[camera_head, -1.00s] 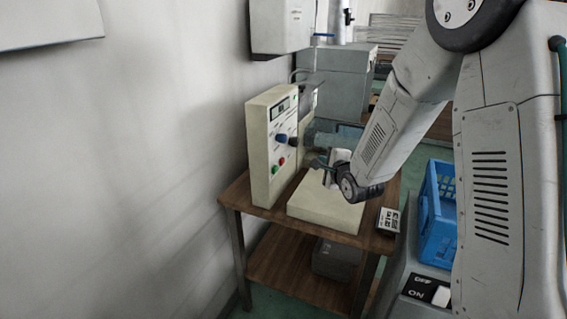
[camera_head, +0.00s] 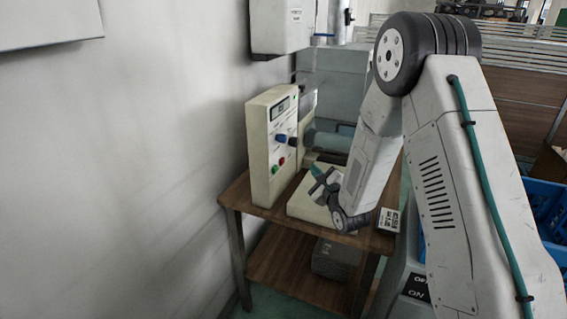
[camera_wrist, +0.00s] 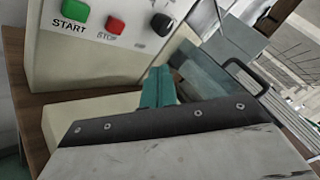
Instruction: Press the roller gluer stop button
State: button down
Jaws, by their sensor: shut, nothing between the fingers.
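The roller gluer (camera_head: 262,165) is a cream machine with an upright control panel on a wooden table. In the wrist view, the red stop button (camera_wrist: 116,26) sits on the panel above its "STOP" label, right of the green start button (camera_wrist: 75,10). In the head view the stop button (camera_head: 281,161) shows small and red. My gripper (camera_wrist: 158,84) is shut and empty, with teal fingertips below and right of the stop button, apart from it in the picture. In the head view my gripper (camera_head: 318,178) is over the gluer's low base, right of the panel.
Black and blue knobs are above the buttons; a black knob (camera_wrist: 162,24) is right of the stop button. A teal roller (camera_head: 333,136) is behind. A small label box (camera_head: 389,219) lies on the table's (camera_head: 236,192) right side. A wall is on the left; blue crates (camera_head: 546,205) stand right.

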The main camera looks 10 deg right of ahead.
jog(key=w+a, duration=0.4)
jog(key=a, duration=0.2)
jog(key=shift+w, duration=0.2)
jog(key=shift+a, duration=0.1)
dwell(1.9)
jog(key=shift+w+a, duration=0.55)
jog(key=shift+a, duration=0.1)
dwell(0.8)
jog(key=shift+s+d, duration=0.55)
jog(key=shift+d, duration=0.15)
dwell(0.3)
jog(key=s+d, duration=0.1)
jog(key=d, duration=0.1)
jog(key=s+d, duration=0.2)
dwell(0.4)
